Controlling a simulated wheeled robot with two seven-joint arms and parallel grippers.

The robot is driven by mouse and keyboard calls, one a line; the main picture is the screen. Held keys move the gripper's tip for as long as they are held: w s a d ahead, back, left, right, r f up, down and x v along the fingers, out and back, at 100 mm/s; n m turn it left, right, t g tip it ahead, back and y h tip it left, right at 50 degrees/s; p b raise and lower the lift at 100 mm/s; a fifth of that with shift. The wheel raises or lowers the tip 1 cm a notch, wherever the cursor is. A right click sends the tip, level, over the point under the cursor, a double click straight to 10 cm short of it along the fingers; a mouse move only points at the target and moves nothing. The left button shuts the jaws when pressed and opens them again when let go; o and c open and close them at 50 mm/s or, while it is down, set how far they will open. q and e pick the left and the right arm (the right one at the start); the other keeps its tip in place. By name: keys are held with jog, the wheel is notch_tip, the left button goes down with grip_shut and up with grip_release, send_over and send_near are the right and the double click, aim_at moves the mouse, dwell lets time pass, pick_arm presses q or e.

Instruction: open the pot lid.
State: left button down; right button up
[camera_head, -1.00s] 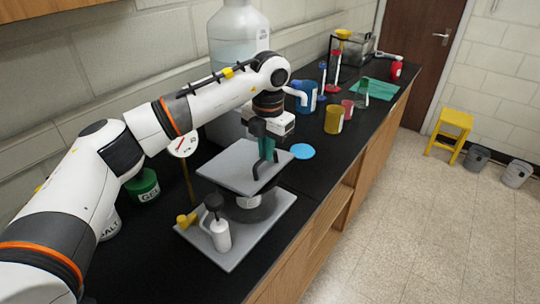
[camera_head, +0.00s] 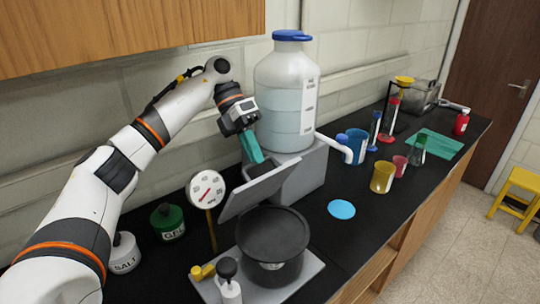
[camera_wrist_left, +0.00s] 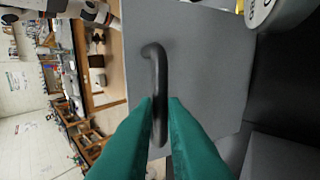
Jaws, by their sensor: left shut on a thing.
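The lid is a flat grey square plate (camera_head: 262,188) with a black bar handle (camera_wrist_left: 158,75). It stands steeply tilted up, its lower edge near the back left of the dark round pot (camera_head: 274,236). The pot sits on a grey base plate (camera_head: 305,271), and its dark round top is uncovered. My left gripper (camera_head: 252,150) is at the upper part of the lid. Its green fingers are shut on the handle, as the left wrist view (camera_wrist_left: 160,112) shows. My right gripper is out of view.
A large bottle with a blue cap (camera_head: 287,95) stands on a grey block (camera_head: 309,170) behind the lid. A dial gauge (camera_head: 207,189) is left of it. A white bottle with a black top (camera_head: 231,289) is in front. A blue disc (camera_head: 341,209) lies right.

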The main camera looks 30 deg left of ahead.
pick_arm(q)
jog(key=shift+w+a+f+p, duration=0.15)
jog(key=shift+a+p, duration=0.1)
jog(key=shift+a, duration=0.35)
jog(key=shift+w+a+f+p, duration=0.1)
jog(key=shift+w+a+p, duration=0.1)
jog(key=shift+a, duration=0.4)
jog(key=shift+w+a+f+p, duration=0.15)
jog(key=shift+a+p, duration=0.1)
jog(key=shift+a, duration=0.35)
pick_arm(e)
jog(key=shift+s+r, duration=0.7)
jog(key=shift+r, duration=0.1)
pick_arm(q)
jog(key=shift+r, duration=0.1)
jog(key=c, duration=1.6)
grip_release()
jog(key=shift+a, duration=0.1)
jog(key=shift+o, duration=0.6)
jog(key=shift+w+a, duration=0.2)
jog(key=shift+a, duration=0.1)
jog(key=shift+d+r, duration=0.15)
jog(key=shift+d, duration=0.1)
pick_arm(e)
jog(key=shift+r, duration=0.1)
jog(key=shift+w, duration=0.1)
